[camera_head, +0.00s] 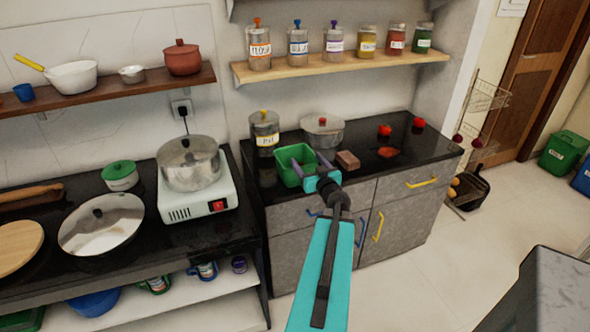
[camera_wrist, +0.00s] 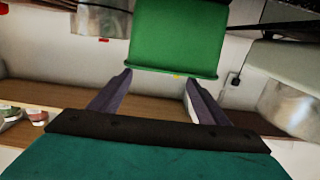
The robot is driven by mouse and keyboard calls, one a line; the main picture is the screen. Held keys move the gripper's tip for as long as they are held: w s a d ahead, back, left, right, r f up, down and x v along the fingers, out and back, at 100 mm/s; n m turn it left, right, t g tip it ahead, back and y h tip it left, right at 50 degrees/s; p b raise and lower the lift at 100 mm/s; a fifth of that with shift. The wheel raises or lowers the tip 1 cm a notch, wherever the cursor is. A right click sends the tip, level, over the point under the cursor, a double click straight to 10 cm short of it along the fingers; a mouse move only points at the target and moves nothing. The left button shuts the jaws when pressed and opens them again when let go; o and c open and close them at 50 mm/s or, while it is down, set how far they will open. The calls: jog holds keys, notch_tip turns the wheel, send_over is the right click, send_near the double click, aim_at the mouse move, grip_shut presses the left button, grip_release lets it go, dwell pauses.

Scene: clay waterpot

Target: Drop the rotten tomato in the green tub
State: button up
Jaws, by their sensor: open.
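A small green tub (camera_head: 288,178) stands on the dark counter; its side also shows large in the wrist view (camera_wrist: 175,40). My gripper (camera_head: 307,158) is at the tub, its purple fingers spread and open, with nothing seen between them. In the wrist view the fingers (camera_wrist: 158,78) show apart just below the tub; I cannot tell if they touch it. Two red tomatoes (camera_head: 385,130) (camera_head: 419,123) lie at the counter's back right, away from my gripper. I cannot tell whether either is rotten. The tub's inside is mostly hidden.
A lidded pot (camera_head: 323,132) and a labelled canister (camera_head: 265,130) stand behind. A shelf of jars (camera_head: 340,67) hangs above. A green bin (camera_head: 563,152) stands on the floor.

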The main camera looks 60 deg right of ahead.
jog(key=p+v, duration=0.5)
jog(key=v, duration=0.1)
dwell(0.6)
dwell(1.1)
